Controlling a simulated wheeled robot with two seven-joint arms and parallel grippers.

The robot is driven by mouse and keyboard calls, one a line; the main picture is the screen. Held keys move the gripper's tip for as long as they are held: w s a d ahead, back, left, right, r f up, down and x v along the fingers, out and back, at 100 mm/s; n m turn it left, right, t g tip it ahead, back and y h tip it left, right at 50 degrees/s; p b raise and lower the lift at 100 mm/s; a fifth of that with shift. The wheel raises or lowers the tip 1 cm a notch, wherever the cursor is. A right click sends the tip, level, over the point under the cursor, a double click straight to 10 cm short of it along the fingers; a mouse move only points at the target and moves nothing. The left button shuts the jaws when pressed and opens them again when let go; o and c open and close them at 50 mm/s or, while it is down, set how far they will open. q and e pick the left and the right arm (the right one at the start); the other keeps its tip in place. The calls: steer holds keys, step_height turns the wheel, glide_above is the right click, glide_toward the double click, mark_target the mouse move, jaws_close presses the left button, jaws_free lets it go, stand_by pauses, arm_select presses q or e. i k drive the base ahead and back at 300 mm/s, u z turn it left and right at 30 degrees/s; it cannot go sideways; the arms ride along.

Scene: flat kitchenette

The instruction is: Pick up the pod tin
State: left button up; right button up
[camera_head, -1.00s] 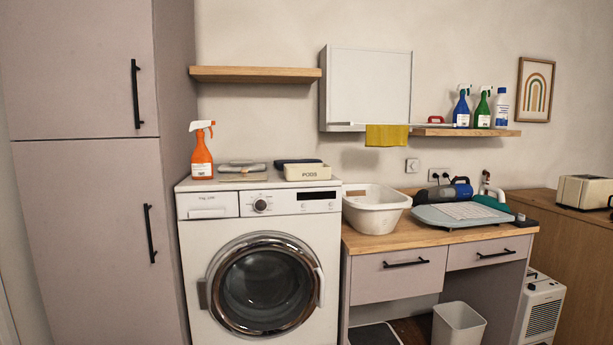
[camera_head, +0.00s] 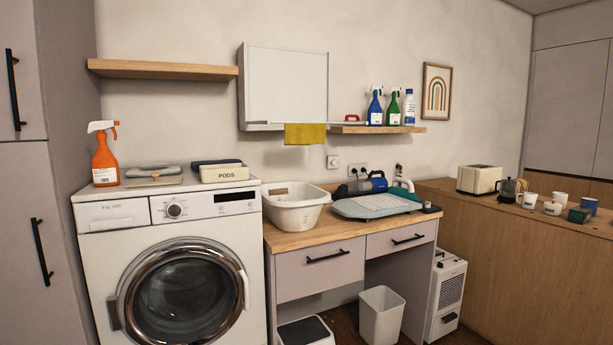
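The pod tin (camera_head: 224,173) is a cream box with the word PODS on its front. It stands on top of the washing machine (camera_head: 108,199), near the right side of that top. A dark blue flat item (camera_head: 215,162) shows right behind or on it; I cannot tell which. Neither of my grippers is in view.
An orange spray bottle (camera_head: 104,155) and a grey flat item (camera_head: 154,170) share the machine top, left of the tin. A white basin (camera_head: 296,209) stands on the counter to the right. A wooden shelf (camera_head: 162,69) hangs above. A waste bin (camera_head: 381,315) stands on the floor.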

mark_target(225, 172)
steer(key=z, duration=1.3)
steer(key=i, duration=3.35)
steer(key=u, duration=4.55)
